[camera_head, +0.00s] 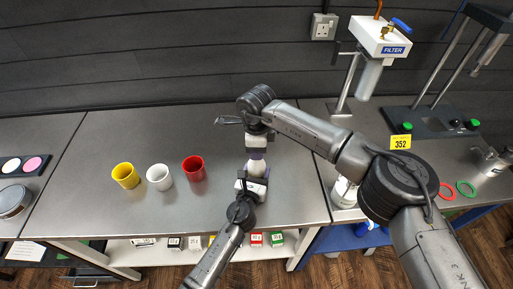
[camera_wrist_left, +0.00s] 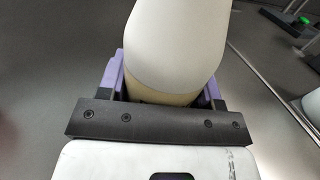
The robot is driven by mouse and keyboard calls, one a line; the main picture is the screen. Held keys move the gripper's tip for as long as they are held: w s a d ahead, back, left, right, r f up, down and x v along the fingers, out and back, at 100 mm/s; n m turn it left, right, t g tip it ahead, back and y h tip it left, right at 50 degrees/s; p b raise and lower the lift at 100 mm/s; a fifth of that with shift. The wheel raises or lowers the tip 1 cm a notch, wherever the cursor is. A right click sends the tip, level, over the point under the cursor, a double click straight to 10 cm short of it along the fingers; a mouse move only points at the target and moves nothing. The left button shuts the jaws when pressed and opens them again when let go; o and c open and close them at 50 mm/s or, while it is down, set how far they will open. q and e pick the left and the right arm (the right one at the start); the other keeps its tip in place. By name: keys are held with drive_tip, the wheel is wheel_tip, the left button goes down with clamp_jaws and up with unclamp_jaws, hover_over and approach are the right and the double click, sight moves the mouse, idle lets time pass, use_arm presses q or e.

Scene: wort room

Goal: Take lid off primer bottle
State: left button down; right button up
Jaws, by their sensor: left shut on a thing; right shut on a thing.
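The primer bottle (camera_wrist_left: 178,45) shows in the left wrist view as a pale rounded body with a beige lower part. It sits between the purple fingers of my left gripper (camera_wrist_left: 170,85), which is shut on it. In the head view my left gripper (camera_head: 256,172) reaches up from below, over the grey bench. My right gripper (camera_head: 257,153) points down from above, directly over the left one, and is shut. The lid cannot be made out; the right gripper's jaws hide the top of the bottle in the head view.
A yellow cup (camera_head: 125,176), a white cup (camera_head: 159,177) and a red cup (camera_head: 194,168) stand on the bench to the left. A filter unit (camera_head: 381,38) stands at the back right. Small boxes lie on the shelf below. Bench space between red cup and grippers is clear.

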drive_tip(key=n, duration=1.3)
drive_tip(key=shift+n, duration=0.4)
drive_tip(key=n, duration=0.5)
drive_tip(key=shift+n, duration=0.4)
drive_tip(key=n, duration=0.5)
drive_tip(key=shift+r+n, duration=0.1)
drive_tip(key=shift+n, duration=0.3)
drive_tip(key=o, duration=1)
